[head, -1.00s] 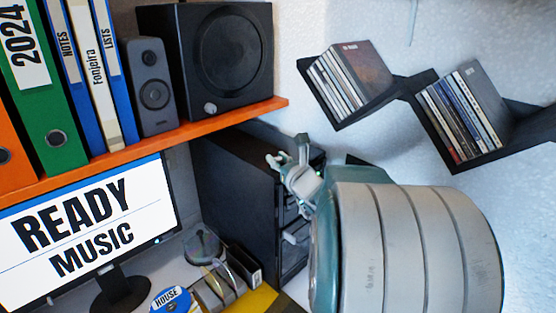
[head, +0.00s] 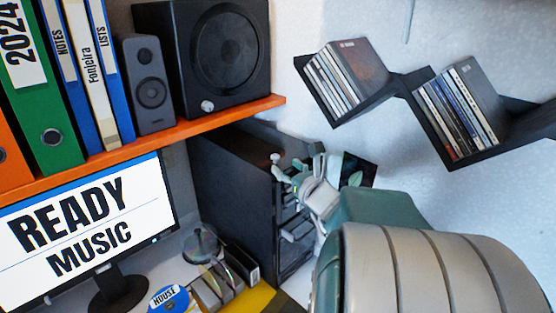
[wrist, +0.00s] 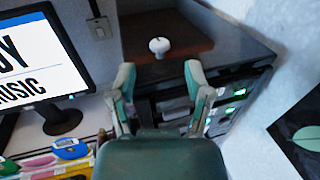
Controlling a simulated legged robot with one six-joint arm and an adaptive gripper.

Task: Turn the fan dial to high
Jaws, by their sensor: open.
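A small pale knob, which looks like the fan dial (wrist: 159,46), stands on top of the black tower case (wrist: 240,52) in the wrist view. The dial also shows in the head view (head: 275,158), at the tower's (head: 235,190) upper front edge. My gripper (wrist: 160,72) is open and empty. In the wrist view the dial lies ahead of the gap between its fingertips, apart from both. In the head view my gripper (head: 299,165) is close to the dial, beside the tower's front. Any marks around the dial are too small to read.
An orange shelf (head: 240,112) with speakers and binders hangs above the tower. A monitor (head: 95,225) stands to the left. Black wall shelves (head: 440,140) with discs are at the right. Small items, including a blue disc (head: 170,298), lie on the desk.

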